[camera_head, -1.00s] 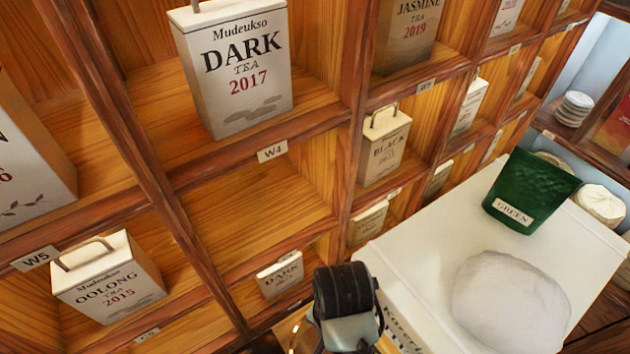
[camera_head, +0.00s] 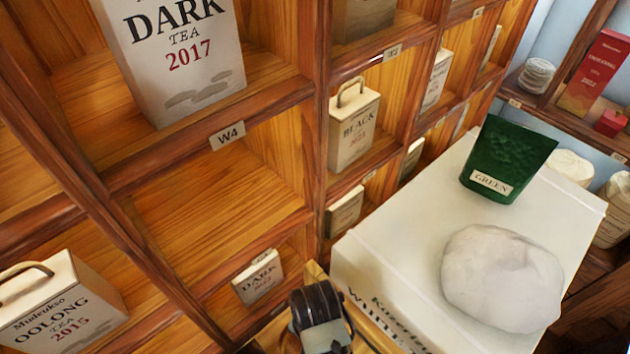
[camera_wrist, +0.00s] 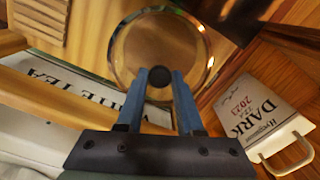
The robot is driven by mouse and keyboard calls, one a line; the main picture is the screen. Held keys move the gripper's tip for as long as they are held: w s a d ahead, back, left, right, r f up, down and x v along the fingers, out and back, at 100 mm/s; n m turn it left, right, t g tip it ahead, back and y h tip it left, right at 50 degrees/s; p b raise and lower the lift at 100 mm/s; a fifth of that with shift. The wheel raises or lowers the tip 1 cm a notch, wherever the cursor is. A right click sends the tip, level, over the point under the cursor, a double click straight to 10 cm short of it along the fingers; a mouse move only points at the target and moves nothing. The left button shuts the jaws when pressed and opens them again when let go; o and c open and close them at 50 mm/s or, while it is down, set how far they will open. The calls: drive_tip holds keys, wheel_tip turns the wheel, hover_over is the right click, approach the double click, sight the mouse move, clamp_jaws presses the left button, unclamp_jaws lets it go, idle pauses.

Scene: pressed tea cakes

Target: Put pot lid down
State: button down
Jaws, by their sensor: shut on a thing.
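The pot lid (camera_wrist: 124,55) is a round clear glass disc with a thin shiny rim, seen in the wrist view. My gripper (camera_wrist: 160,78) has two blue fingers shut on the lid's dark round knob (camera_wrist: 159,76). The lid reaches out beyond the fingertips, with a brown wooden surface showing through and around it. I cannot tell whether the lid touches anything below. In the head view only my dark wrist shows at the bottom centre; the lid and fingers are hidden there.
A large white tea box (camera_head: 400,225) stands close right of my wrist, with a green bag (camera_head: 508,160) and a pale round lump (camera_head: 502,279) on top. A small dark tea box (camera_head: 258,278) sits in the shelf (camera_head: 312,120) to the left, also near the lid in the wrist view (camera_wrist: 262,112).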

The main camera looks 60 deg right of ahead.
drive_tip(key=shift+f, duration=2.2)
drive_tip(key=shift+f, duration=0.2)
drive_tip(key=c, duration=0.5)
unclamp_jaws()
drive_tip(key=shift+c, duration=0.2)
drive_tip(key=shift+r, duration=0.15)
wheel_tip(320, 180, up, 11)
drive_tip(key=shift+r, duration=0.55)
